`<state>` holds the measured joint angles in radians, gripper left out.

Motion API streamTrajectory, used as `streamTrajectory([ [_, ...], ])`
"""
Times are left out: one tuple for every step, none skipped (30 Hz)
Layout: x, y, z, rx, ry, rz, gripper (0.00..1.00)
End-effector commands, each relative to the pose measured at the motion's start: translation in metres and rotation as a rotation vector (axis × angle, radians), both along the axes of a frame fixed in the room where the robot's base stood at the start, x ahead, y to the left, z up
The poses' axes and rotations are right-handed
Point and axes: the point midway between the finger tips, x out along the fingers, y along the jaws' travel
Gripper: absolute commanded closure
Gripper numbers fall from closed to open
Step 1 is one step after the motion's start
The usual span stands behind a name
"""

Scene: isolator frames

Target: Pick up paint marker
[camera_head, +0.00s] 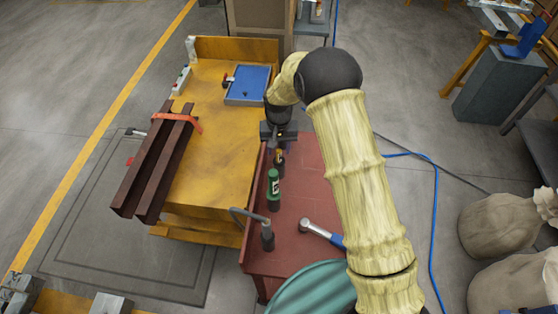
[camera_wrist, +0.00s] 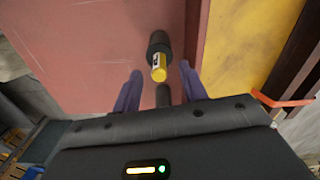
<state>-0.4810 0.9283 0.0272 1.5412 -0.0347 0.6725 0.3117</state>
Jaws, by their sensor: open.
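The paint marker, a short black and yellow cylinder (camera_head: 279,157), stands near the left edge of the red table top. In the wrist view its yellow part (camera_wrist: 159,68) shows with a dark end above it. My gripper (camera_head: 279,140) is open, just above and behind the marker in the head view. In the wrist view the two fingers of my gripper (camera_wrist: 160,70) lie on either side of the marker, with gaps and no visible contact. A dark piece below the yellow part is unclear.
A green and black bottle (camera_head: 273,188) stands close in front of the marker. A yellow bench (camera_head: 215,150) with brown beams (camera_head: 155,165) adjoins on the left.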

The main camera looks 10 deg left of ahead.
Motion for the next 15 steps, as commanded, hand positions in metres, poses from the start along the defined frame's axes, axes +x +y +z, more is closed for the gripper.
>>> streamTrajectory([
  [-0.001, -0.001, -0.005, -0.002, 0.005, 0.0, 0.57],
  [-0.001, -0.002, -0.009, -0.002, 0.004, -0.001, 0.57],
  [-0.001, -0.002, -0.015, -0.002, 0.004, -0.001, 0.57],
  [-0.001, -0.001, -0.02, -0.002, 0.003, -0.001, 0.57],
  [-0.001, -0.001, -0.023, -0.002, 0.003, -0.001, 0.57],
  [-0.001, -0.001, -0.027, -0.002, 0.003, -0.001, 0.57],
  [-0.001, -0.001, -0.029, -0.002, 0.003, -0.001, 0.57],
  [-0.001, -0.001, -0.031, -0.001, 0.002, -0.001, 0.57],
  [0.0, -0.001, -0.032, 0.0, 0.0, -0.001, 0.57],
  [0.0, -0.001, -0.032, 0.0, 0.0, -0.001, 0.57],
  [0.0, -0.001, -0.033, 0.0, -0.001, -0.001, 0.57],
  [0.0, -0.001, -0.033, 0.0, -0.001, 0.0, 0.57],
  [0.0, -0.001, -0.033, 0.0, -0.001, 0.0, 0.57],
  [0.0, -0.001, -0.033, 0.0, -0.001, 0.0, 0.57],
  [0.0, -0.001, -0.033, 0.0, 0.0, 0.0, 0.57],
])
